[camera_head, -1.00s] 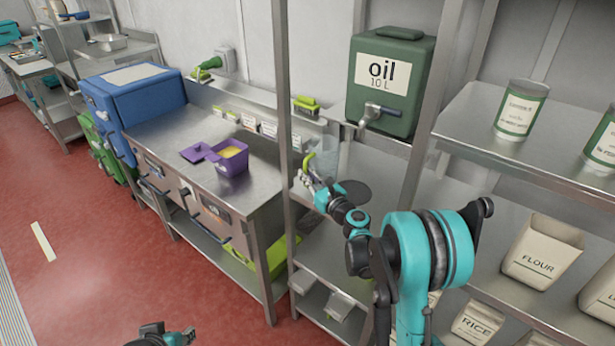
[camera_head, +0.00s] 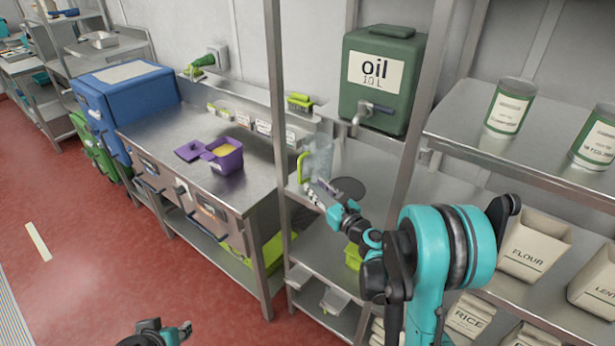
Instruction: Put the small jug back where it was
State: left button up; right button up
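The small jug (camera_head: 321,158) is clear with a yellow-green handle (camera_head: 303,168). It appears upright on the steel shelf below and left of the oil container. My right gripper (camera_head: 309,190) is at the lower end of the handle, on the near side of the jug. Its fingers are too small to tell whether they touch the handle or are open. My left gripper (camera_head: 184,330) is low at the bottom edge, over the red floor and far from the jug.
A dark round disc (camera_head: 350,188) lies on the shelf right of the jug. A shelf post (camera_head: 276,120) stands to the left. The green oil container (camera_head: 382,95) with a tap is above right. A purple container (camera_head: 228,161) sits on the left counter.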

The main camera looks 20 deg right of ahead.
jog(key=s+a+r+n+g, duration=0.1)
jog(key=s+a+n+g, duration=0.3)
jog(key=s+n, duration=0.45)
jog(key=s+a+n+g, duration=0.3)
jog(key=s+a+n, duration=0.3)
jog(key=n, duration=0.4)
jog(key=s+d+f+n+g+h, duration=0.1)
jog(key=s+d+n+h, duration=0.1)
jog(key=s+n, duration=0.5)
jog(key=s+d+f+n+g+h, duration=0.2)
jog(key=s+d+n+h, duration=0.1)
jog(key=s+n, duration=0.4)
jog(key=s, duration=0.3)
jog(key=shift+s+d, duration=0.25)
jog(key=shift+d, duration=0.1)
